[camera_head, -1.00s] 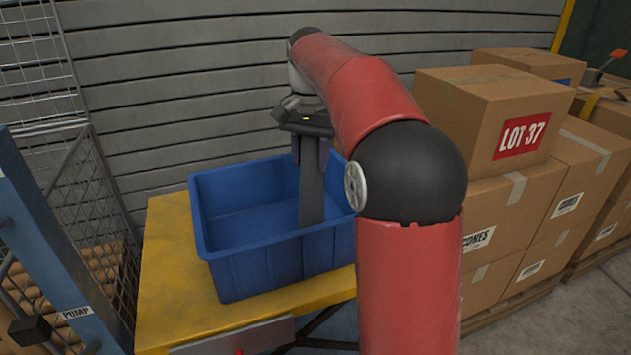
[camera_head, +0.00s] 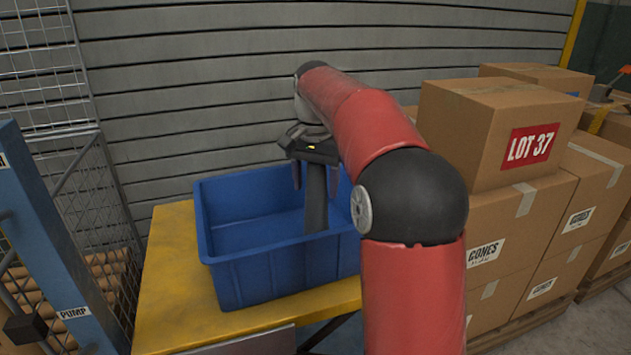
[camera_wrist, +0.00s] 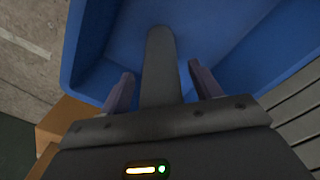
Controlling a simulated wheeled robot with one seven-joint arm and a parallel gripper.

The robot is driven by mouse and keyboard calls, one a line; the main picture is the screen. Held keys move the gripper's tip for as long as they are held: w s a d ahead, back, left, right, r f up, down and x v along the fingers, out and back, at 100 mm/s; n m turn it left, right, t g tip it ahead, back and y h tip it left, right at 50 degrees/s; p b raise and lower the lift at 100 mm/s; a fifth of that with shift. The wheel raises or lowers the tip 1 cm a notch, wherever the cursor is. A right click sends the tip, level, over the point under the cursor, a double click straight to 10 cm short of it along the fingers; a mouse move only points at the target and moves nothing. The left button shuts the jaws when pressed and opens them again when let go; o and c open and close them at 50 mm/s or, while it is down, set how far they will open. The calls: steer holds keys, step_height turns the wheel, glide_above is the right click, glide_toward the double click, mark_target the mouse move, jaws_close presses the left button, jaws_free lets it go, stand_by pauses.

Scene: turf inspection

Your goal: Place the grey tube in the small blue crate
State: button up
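The grey tube (camera_head: 316,205) is upright inside the small blue crate (camera_head: 262,277), near its front right part. Its lower end is hidden behind the crate's front wall. My gripper (camera_head: 314,182) is above the crate, with its fingers on either side of the tube's upper part. In the wrist view, the tube (camera_wrist: 160,68) runs between the two fingers, with a gap on each side, so my gripper (camera_wrist: 162,83) looks open. The crate's blue inside (camera_wrist: 235,22) surrounds the tube there. Whether the tube touches the crate floor cannot be told.
The crate stands on a yellow table (camera_head: 165,290). Stacked cardboard boxes (camera_head: 500,130) stand close on the right. A blue post (camera_head: 40,230) and a wire mesh cage (camera_head: 95,190) are on the left. A grey slatted wall (camera_head: 220,80) is behind.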

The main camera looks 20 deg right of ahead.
step_height(320, 180, up, 10)
steer(key=p, duration=0.3)
steer(key=shift+r, duration=1.15)
steer(key=shift+s+a, duration=0.1)
steer(key=shift+s, duration=0.05)
steer(key=s+a+f+n+t, duration=0.2)
steer(key=s+f, duration=0.3)
steer(key=s, duration=0.4)
steer(key=s+a+f+n+t, duration=0.1)
steer(key=s+f+n, duration=0.2)
steer(key=s+f, duration=0.3)
steer(key=s+a+f+n+t, duration=0.2)
steer(key=s+f, duration=0.4)
steer(key=s, duration=0.7)
steer(key=shift+a+n+t, duration=0.3)
steer(key=shift+a+n, duration=0.05)
steer(key=shift+n, duration=0.35)
steer(key=shift+r, duration=0.1)
